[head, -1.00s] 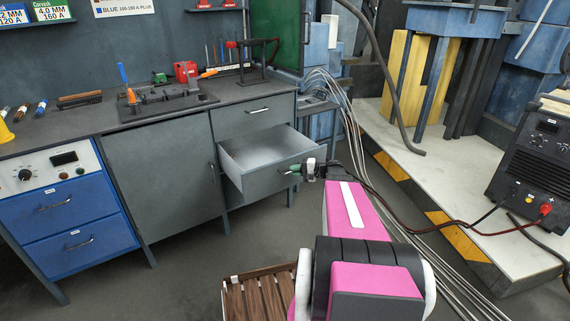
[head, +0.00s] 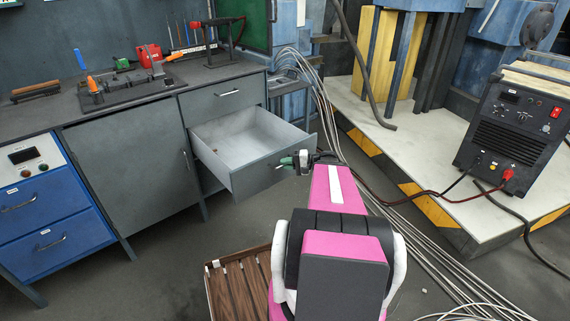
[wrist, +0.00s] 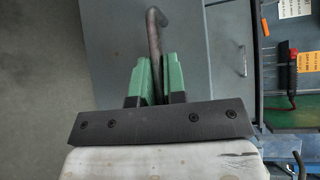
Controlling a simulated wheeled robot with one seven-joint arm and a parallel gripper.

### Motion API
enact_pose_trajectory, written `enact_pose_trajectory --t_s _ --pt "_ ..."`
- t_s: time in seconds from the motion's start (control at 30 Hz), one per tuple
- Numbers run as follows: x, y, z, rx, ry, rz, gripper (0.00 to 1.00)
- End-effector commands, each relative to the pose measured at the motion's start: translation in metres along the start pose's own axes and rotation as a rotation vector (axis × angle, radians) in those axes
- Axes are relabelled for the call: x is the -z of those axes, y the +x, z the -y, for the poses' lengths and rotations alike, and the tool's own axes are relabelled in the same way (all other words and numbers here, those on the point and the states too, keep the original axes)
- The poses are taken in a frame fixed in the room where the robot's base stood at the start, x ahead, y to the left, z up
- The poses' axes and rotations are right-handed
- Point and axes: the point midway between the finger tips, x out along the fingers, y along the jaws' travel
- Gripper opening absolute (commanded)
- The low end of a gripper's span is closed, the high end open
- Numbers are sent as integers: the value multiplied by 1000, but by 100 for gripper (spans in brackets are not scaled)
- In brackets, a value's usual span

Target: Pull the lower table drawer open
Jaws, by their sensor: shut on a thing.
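The lower table drawer (head: 262,172) is grey and stands well out from the workbench in the head view, with its empty inside showing. My gripper (head: 301,160) is at the right part of the drawer's front. In the wrist view my gripper (wrist: 150,82) has its green fingers shut on the drawer's bar handle (wrist: 155,32), which runs up out of the fingers. The drawer's grey front (wrist: 205,50) fills the area behind the handle.
The upper drawer (head: 228,95) is shut above. A blue drawer cabinet (head: 45,210) stands at the left. A slatted wooden box (head: 238,285) is on the floor near my arm. Cables (head: 400,240) run along the floor at right, beside a raised platform (head: 440,165) with a black machine (head: 515,125).

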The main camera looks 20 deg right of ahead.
Motion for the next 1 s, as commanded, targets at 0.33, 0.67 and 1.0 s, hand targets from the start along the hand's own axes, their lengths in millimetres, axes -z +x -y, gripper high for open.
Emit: enact_pose_trajectory --t_s 0.33,0.67,1.0 --pt "1 0 0 -1 0 0 37" --pt "1 -10 0 -1 0 -2 37" --pt "2 -64 0 -1 0 -2 37"
